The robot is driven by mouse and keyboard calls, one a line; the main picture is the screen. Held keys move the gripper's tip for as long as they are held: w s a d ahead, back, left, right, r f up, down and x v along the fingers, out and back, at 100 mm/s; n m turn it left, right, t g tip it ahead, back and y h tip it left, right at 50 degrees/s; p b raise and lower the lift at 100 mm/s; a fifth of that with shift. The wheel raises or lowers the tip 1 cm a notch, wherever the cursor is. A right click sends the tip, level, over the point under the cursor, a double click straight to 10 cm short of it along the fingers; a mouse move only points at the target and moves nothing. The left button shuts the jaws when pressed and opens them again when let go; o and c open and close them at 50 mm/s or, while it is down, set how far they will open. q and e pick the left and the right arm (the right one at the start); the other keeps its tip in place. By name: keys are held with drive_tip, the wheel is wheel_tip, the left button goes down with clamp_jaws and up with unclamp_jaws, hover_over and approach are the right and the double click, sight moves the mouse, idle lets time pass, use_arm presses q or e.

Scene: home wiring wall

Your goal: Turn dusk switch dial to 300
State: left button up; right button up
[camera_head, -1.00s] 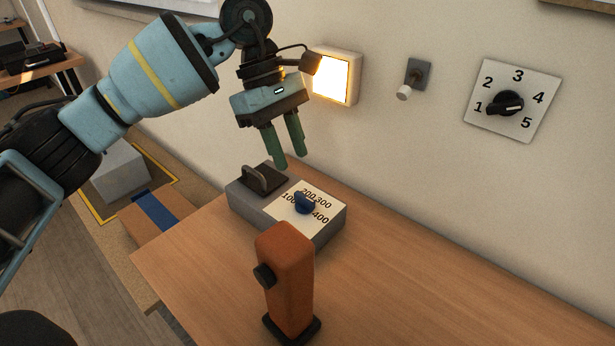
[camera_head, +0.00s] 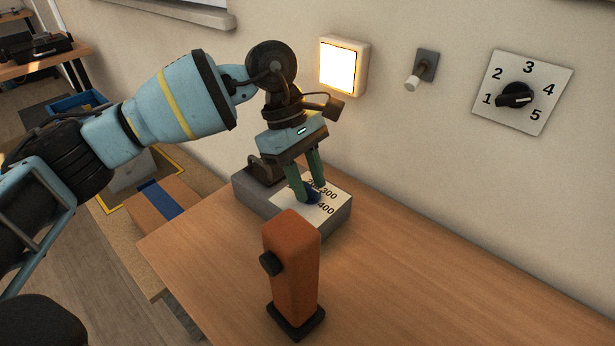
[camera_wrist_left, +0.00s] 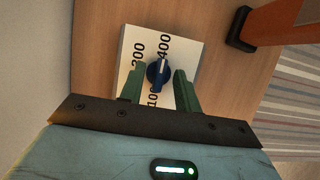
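The dusk switch (camera_head: 338,214) is a grey box with a white dial plate, lying on the wooden table. Its blue dial (camera_wrist_left: 158,73) shows in the left wrist view, with a pale pointer line aimed roughly towards the 400 label. In the head view the dial (camera_head: 312,196) is partly hidden by my fingers. My left gripper (camera_head: 312,192) is pointing down over the plate. In the left wrist view its green fingers (camera_wrist_left: 158,86) are apart, one on each side of the dial, with gaps visible. My right gripper is not in view.
An orange post (camera_head: 291,265) with a black knob stands on the table just in front of the switch box. On the wall are a lit square lamp (camera_head: 342,67), a small toggle (camera_head: 424,68) and a numbered rotary dial (camera_head: 521,92). The table's right side is clear.

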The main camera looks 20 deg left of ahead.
use_arm(q)
drive_tip(key=c, duration=0.6)
clamp_jaws()
drive_tip(key=shift+s+r+n+t+p, duration=0.1)
drive_tip(key=shift+n+t+p, duration=0.4)
drive_tip(key=shift+n, duration=0.5)
drive_tip(key=n+p, duration=0.1)
drive_tip(key=n, duration=0.1)
drive_tip(key=shift+n+t, duration=0.3)
drive_tip(key=shift+t, duration=0.1)
drive_tip(key=n+t+p, duration=0.1)
drive_tip(key=n+p, duration=0.1)
drive_tip(key=n, duration=0.1)
drive_tip(key=shift+s, duration=0.15)
drive_tip(key=shift+n+t+y+p, duration=0.3)
drive_tip(key=shift+n+t+p, duration=0.55)
drive_tip(key=shift+n, duration=1.25)
